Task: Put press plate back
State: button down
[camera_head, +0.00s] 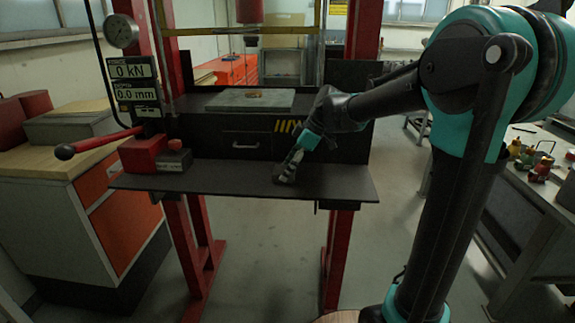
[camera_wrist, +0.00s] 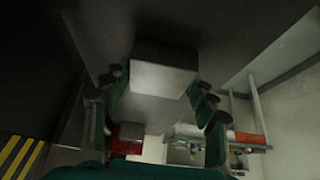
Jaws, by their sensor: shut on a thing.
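My gripper (camera_head: 287,176) is low over the dark front shelf of the press, right of the middle. In the wrist view its fingers (camera_wrist: 160,98) stand on both sides of a grey rectangular block (camera_wrist: 163,78) and are shut on it. The block is at the dark shelf surface; I cannot tell whether it touches it. It may be the press plate. In the head view my fingers mostly hide it. A flat grey plate (camera_head: 225,101) lies on the press bed behind, with a small orange-brown piece (camera_head: 255,94) on it.
The dark shelf (camera_head: 222,181) is clear left of my gripper. A red pump with a lever (camera_head: 143,157) and a small grey block (camera_head: 174,160) stand at its left end. Red press posts (camera_head: 363,30) flank the bed. A ram (camera_head: 250,12) hangs above the plate.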

jog(key=shift+c, duration=2.4)
grip_release()
jog(key=v, duration=1.2)
